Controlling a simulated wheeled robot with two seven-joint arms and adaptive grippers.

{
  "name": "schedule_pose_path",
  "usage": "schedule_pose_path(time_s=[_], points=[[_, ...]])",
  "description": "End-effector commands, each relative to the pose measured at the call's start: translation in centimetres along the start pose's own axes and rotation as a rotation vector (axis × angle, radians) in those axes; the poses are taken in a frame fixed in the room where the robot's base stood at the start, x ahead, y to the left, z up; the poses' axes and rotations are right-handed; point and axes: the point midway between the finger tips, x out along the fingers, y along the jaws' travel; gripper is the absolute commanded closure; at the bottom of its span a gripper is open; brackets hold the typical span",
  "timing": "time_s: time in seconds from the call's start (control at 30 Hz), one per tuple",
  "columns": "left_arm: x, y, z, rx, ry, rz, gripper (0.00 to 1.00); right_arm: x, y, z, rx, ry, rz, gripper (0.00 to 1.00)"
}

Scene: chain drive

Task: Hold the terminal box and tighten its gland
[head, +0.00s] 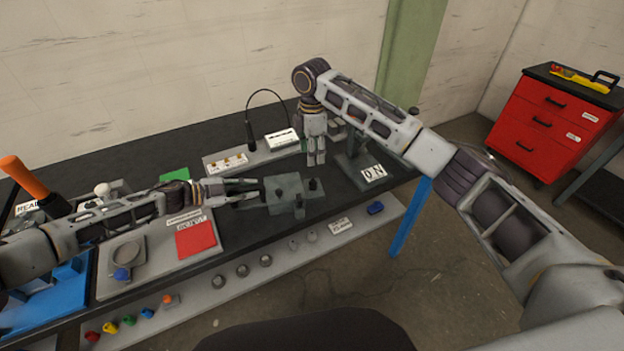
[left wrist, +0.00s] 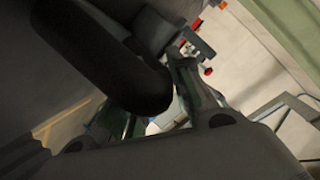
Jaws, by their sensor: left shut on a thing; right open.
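The terminal box (head: 284,188) is a dark grey-green block near the front edge of the black bench in the head view. Small dark knobs stick out on its right and front sides; I cannot tell for certain which is the gland. My left gripper (head: 246,191) comes in from the left and is shut on the box's left side. My right gripper (head: 316,157) points down, open and empty, behind and slightly right of the box, apart from it. The left wrist view is dark and mostly filled by my own gripper parts; the box cannot be clearly made out there.
A grey strip with a white label and a black cable (head: 250,130) lies behind the box. A dark stand with an "ON" sign (head: 373,173) is to the right. Several small parts sit on the front ledge.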

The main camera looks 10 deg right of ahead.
Motion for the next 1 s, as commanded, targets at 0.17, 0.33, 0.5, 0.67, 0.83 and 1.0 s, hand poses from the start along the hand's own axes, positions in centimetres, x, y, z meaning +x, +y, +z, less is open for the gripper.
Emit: schedule_pose_path(time_s=[0.17,0.33,0.5,0.67,0.83,1.0], points=[[0.0,-0.1,-0.1,0.0,0.001,-0.001,1.0,0.0,0.0,0.0,-0.006,0.0,0.001,0.51],[0.0,0.0,-0.1,0.0,0.001,-0.001,1.0,0.0,0.0,0.0,-0.005,0.001,0.002,0.51],[0.0,0.0,-0.1,0.0,0.001,0.0,1.0,0.3,0.0,0.0,-0.004,0.001,0.002,0.51],[0.0,0.0,-0.1,0.0,0.001,0.0,1.0,1.3,0.1,0.0,-0.003,0.001,0.001,0.51],[0.0,0.0,-0.1,0.0,0.001,0.0,1.0,3.2,0.0,0.0,-0.004,0.0,0.0,0.51],[0.0,0.0,-0.1,0.0,0.001,0.0,1.0,5.4,0.0,0.0,-0.004,0.0,0.0,0.51]])
